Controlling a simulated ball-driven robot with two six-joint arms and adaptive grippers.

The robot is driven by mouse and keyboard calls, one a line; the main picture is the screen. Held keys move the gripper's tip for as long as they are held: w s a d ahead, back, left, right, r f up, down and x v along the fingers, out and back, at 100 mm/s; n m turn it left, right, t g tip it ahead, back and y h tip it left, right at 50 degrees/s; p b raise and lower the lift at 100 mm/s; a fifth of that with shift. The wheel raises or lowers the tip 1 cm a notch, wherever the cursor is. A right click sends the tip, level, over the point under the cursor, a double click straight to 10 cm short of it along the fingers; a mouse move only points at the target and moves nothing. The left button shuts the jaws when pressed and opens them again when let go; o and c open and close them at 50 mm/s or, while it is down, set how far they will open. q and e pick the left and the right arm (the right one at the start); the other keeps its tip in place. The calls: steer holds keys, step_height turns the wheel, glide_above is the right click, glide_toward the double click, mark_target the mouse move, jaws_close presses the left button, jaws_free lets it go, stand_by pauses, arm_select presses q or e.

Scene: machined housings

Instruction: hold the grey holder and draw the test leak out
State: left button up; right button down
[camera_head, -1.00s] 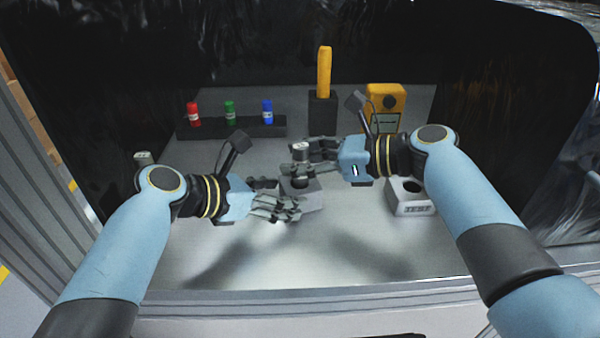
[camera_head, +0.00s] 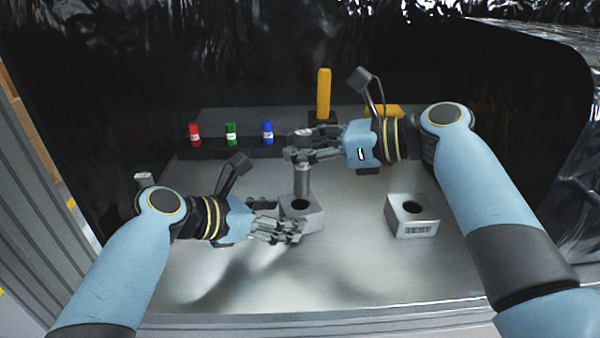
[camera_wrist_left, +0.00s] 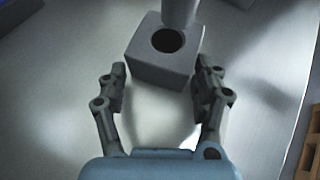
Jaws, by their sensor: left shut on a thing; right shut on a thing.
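The grey holder (camera_head: 304,217) is a block with a round dark hole in its top, standing on the table. My left gripper (camera_head: 284,216) is shut on it, one finger on each side; the left wrist view shows the holder (camera_wrist_left: 160,70) between the fingers (camera_wrist_left: 160,82). The test leak (camera_head: 302,182) is a grey upright cylinder with a pale-labelled cap. My right gripper (camera_head: 305,150) is shut on its upper part, above the holder. In the left wrist view the test leak's lower end (camera_wrist_left: 180,12) shows over the hole's far edge, and most of the hole is open.
A second block marked TEST (camera_head: 412,228), with an open hole, stands to the right. Behind are a dark rack (camera_head: 200,152) with red, green and blue vials, a yellow-handled item (camera_head: 324,92) and a yellow device (camera_head: 384,110) partly behind my right arm. The table front is clear.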

mark_target(300, 131)
steer(key=shift+r, duration=1.75)
arm_select(q)
steer(key=o, duration=0.9)
steer(key=shift+o, duration=0.2)
